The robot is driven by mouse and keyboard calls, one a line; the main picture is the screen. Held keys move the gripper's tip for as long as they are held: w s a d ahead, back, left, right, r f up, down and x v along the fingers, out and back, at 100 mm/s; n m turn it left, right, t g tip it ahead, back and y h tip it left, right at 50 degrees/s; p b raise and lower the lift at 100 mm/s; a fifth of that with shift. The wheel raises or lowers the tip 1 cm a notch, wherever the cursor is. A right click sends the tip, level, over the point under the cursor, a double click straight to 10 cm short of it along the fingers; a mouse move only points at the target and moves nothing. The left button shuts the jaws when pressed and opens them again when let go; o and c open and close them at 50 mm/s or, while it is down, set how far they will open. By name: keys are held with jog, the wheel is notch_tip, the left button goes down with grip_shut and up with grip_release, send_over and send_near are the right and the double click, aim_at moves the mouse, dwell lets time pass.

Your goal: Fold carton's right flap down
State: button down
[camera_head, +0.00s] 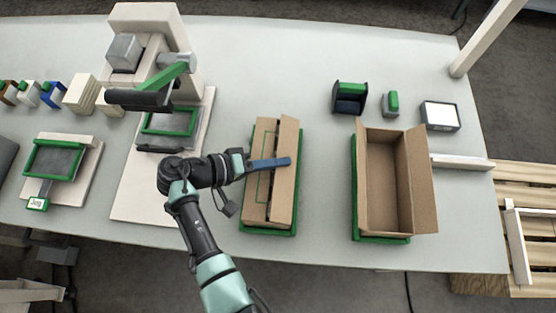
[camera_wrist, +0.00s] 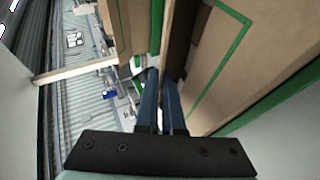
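A brown carton (camera_head: 260,190) stands under my gripper. Its left flap (camera_head: 262,160), marked with a green outline, lies nearly flat; the outlined flap also shows in the wrist view (camera_wrist: 215,60). Its right flap (camera_head: 285,192) leans inward over the top, with a narrow dark gap between the two flaps. My gripper (camera_head: 286,161) reaches across the carton from the left, its blue fingers over the right flap. In the wrist view the fingers (camera_wrist: 161,85) are close together, with a slim gap. Whether they touch or pinch the flap edge is unclear.
A second carton (camera_head: 390,190) stands open to the right, its right flap (camera_head: 419,180) raised. Both cartons sit on green-edged bases. A dark holder (camera_head: 349,98), a green-topped item (camera_head: 391,103) and a small box (camera_head: 440,116) lie behind. A beige machine (camera_head: 160,60) stands left.

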jog(key=c, duration=1)
grip_release()
jog(key=shift+c, duration=0.2)
